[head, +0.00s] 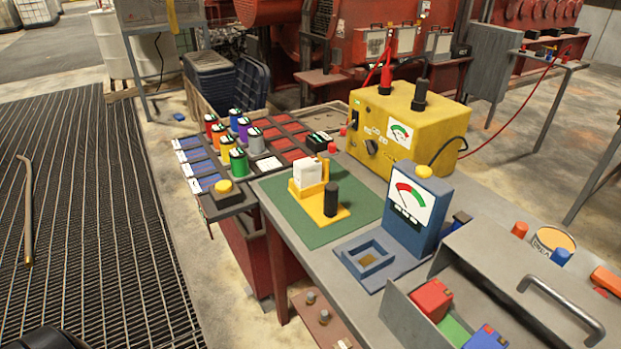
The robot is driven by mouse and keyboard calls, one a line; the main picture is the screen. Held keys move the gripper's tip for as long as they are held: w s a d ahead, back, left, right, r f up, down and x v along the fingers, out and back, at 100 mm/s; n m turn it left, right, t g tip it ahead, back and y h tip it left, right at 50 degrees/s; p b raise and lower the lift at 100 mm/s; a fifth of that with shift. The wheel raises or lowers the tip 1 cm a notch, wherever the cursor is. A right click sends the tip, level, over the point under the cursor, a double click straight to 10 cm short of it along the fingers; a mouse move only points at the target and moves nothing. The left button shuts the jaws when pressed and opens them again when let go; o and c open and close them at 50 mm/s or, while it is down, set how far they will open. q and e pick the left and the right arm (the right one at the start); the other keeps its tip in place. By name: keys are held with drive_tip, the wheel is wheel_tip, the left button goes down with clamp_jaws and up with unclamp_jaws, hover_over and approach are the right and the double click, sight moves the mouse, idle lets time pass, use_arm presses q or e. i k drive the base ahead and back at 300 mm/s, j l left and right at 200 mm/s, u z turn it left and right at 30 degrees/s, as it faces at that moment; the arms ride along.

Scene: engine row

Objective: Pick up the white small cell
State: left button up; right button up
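A pale grey-white small cylinder cell (256,141) stands upright in the rack of cells on the left part of the bench. Small cells of other colours stand close by: a purple one (244,130), a green one (238,161) and a yellow one (227,149), with red, blue and orange ones behind. A white block (307,173) also sits in a yellow holder on a green mat (282,206). Neither gripper can be made out in the head view. A dark shape at the bottom left edge is too cropped to identify.
A yellow meter box (405,124) and a blue tester with a dial (418,208) stand on the grey bench. A yellow button box (225,192) sits at the front left. The grated floor at left is mostly clear.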

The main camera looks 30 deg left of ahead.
sight(308, 172)
drive_tip(key=j+z, duration=0.2)
drive_tip(key=j, duration=1.1)
drive_tip(key=i, duration=0.1)
